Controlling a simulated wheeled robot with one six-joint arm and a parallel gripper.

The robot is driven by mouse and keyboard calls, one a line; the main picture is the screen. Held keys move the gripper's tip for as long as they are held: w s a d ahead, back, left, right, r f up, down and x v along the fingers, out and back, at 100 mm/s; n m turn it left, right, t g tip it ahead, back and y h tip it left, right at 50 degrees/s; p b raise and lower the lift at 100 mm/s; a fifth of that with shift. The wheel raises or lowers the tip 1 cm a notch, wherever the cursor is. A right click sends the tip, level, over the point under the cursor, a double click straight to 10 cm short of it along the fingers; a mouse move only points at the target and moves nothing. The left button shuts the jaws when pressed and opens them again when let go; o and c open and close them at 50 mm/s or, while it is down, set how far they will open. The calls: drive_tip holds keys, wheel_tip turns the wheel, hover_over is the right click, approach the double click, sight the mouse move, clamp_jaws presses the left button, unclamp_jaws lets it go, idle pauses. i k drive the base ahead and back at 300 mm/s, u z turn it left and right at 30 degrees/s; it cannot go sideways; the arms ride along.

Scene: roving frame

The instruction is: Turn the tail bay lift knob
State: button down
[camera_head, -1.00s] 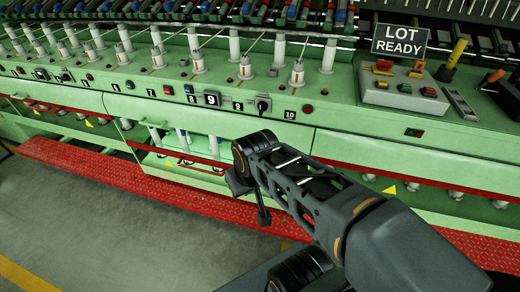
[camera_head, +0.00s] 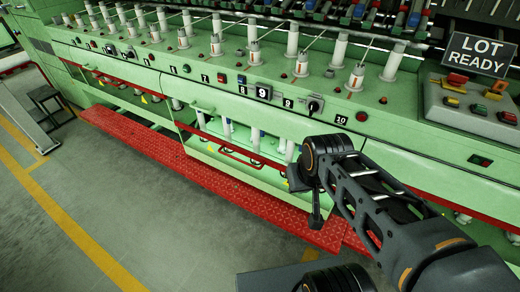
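A black rotary knob (camera_head: 315,105) sits on a plate on the green machine's front rail, between the small 9 label (camera_head: 288,103) and the 10 label (camera_head: 341,120). No wording naming it is readable. Two smaller dark knob-like controls (camera_head: 120,52) sit far left on the same rail. My arm (camera_head: 375,200) reaches up from the lower right, its dark joint below the knob and apart from it in the picture. A thin dark part hangs under that joint. My gripper's fingers cannot be made out.
A red push button (camera_head: 361,116) is right of the knob. A LOT READY sign (camera_head: 483,54) stands by a button box (camera_head: 470,108). A red step (camera_head: 190,165) runs along the machine. Grey floor lies open at left.

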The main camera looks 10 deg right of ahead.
sight(313, 106)
drive_tip(key=u, duration=2.15)
drive_tip(key=k, duration=0.7)
drive_tip(key=z, duration=0.95)
drive_tip(key=i, duration=0.45)
drive_tip(key=u, duration=0.05)
